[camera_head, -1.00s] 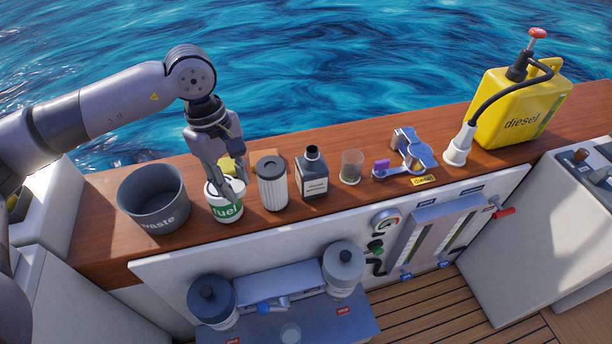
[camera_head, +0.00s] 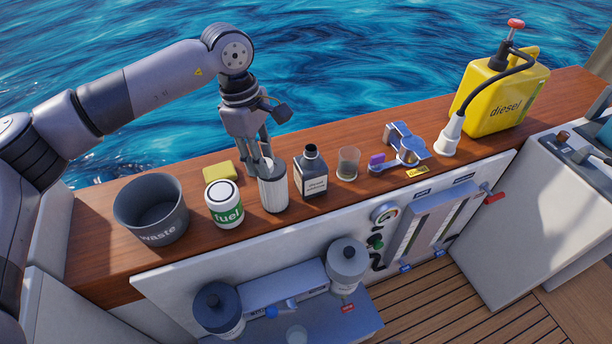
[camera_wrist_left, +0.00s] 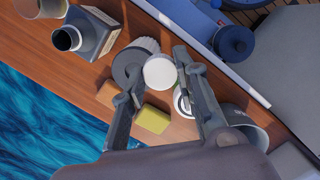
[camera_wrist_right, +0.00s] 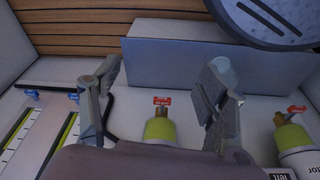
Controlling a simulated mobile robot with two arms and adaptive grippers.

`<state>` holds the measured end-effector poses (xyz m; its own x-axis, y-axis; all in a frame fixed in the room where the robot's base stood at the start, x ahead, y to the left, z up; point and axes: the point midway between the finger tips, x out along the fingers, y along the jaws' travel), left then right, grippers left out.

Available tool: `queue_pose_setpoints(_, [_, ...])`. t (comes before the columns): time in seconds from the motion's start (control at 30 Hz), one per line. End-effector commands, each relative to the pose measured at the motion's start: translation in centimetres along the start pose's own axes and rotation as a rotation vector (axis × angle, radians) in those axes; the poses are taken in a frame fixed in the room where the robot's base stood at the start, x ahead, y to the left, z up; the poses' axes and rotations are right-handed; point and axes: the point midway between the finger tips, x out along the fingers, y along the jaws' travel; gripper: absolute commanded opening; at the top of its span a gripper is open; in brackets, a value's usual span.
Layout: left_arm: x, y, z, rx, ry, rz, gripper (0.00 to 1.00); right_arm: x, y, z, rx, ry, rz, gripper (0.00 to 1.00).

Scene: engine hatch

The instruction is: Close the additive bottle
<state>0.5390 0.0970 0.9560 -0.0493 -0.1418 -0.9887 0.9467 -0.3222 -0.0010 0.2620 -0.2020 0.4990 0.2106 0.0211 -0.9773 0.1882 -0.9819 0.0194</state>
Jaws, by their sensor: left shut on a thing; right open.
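The additive bottle (camera_head: 311,177) is a dark square bottle with a pale label and an open black neck. It stands upright on the wooden ledge and also shows in the left wrist view (camera_wrist_left: 92,35). My left gripper (camera_head: 264,168) is shut on a small white round cap (camera_wrist_left: 160,72). It holds the cap above the grey pleated filter (camera_head: 273,190), left of the bottle. The cap is mostly hidden by the fingers in the head view. My right gripper (camera_wrist_right: 160,85) is open and empty in the right wrist view, in front of a white panel.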

Motion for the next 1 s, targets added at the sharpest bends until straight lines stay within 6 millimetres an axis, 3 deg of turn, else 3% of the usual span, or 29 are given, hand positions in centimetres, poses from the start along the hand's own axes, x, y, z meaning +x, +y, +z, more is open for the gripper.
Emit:
queue_pose_setpoints(0.27, [-1.4, 5.6, 2.8, -0.458, -0.002, 0.072, 0.20, -8.6, -0.8, -6.5, -0.022, 0.117, -0.030, 0.68])
queue_pose_setpoints(0.5, [-2.6, 9.6, 5.2, -0.870, -0.001, 0.133, 0.20, -16.2, -4.7, -15.5, -0.132, 0.420, -0.147, 0.68])
queue_pose_setpoints(0.7, [-3.0, 10.9, 6.1, -1.029, -0.001, 0.156, 0.20, -20.3, -8.8, -23.6, -0.214, 0.768, -0.241, 0.68])
queue_pose_setpoints(1.0, [-3.2, 11.3, 6.5, -1.092, -0.001, 0.165, 0.20, -24.3, -10.7, -31.4, -0.190, 1.167, -0.247, 0.68])
